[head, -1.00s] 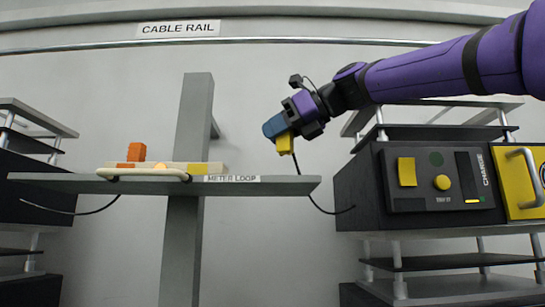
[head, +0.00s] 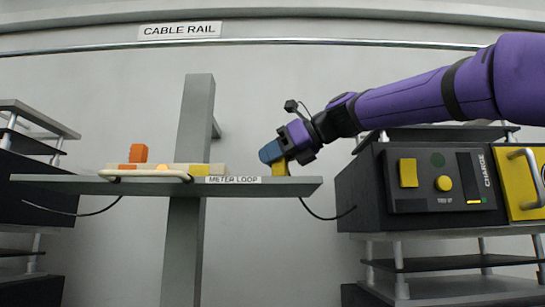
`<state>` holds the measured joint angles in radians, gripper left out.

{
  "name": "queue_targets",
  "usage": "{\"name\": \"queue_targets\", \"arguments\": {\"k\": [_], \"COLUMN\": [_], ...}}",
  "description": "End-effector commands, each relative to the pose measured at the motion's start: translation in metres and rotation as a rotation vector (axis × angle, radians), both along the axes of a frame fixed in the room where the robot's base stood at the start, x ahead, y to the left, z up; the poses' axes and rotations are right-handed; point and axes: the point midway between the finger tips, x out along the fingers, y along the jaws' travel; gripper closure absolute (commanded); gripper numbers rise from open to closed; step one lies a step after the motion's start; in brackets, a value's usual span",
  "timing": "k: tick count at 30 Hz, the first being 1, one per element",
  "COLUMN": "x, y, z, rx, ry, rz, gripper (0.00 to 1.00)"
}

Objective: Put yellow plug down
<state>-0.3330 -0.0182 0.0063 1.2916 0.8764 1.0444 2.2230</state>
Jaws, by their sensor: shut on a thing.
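The yellow plug (head: 279,167) is held in my gripper (head: 272,155), which points down and to the left with blue fingers. The plug is at the right end of the grey METER LOOP shelf (head: 120,188), at the height of its top surface. I cannot tell whether the plug touches the shelf. A dark cable runs from near the plug down to the dark CHARGE box (head: 358,190) on the right.
A pale block with a yellow part (head: 208,169) and an orange plug (head: 138,153) sit on the shelf's left half, behind a cream handle (head: 150,178). The shelf top between the block and my gripper is clear. A grey post (head: 184,240) supports the shelf.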

Motion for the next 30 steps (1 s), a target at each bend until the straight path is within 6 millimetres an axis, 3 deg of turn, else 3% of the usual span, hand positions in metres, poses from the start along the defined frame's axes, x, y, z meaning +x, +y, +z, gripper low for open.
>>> {"name": "queue_targets", "arguments": {"k": [6, 7, 10, 21, 30], "x": [0.000, 0.000, 0.000, 0.000, -0.019], "y": [0.000, 0.000, 0.000, -0.001, -0.043], "z": [-0.003, -0.003, -0.003, 0.001, 0.020], "rx": [0.000, 0.000, 0.000, 0.001, 0.002], "ry": [0.001, 0.001, 0.001, 0.000, -0.001], "rz": [0.000, 0.000, 0.000, 0.000, -0.004], "gripper": [0.96, 0.71, 0.48, 0.47, 0.47]}}
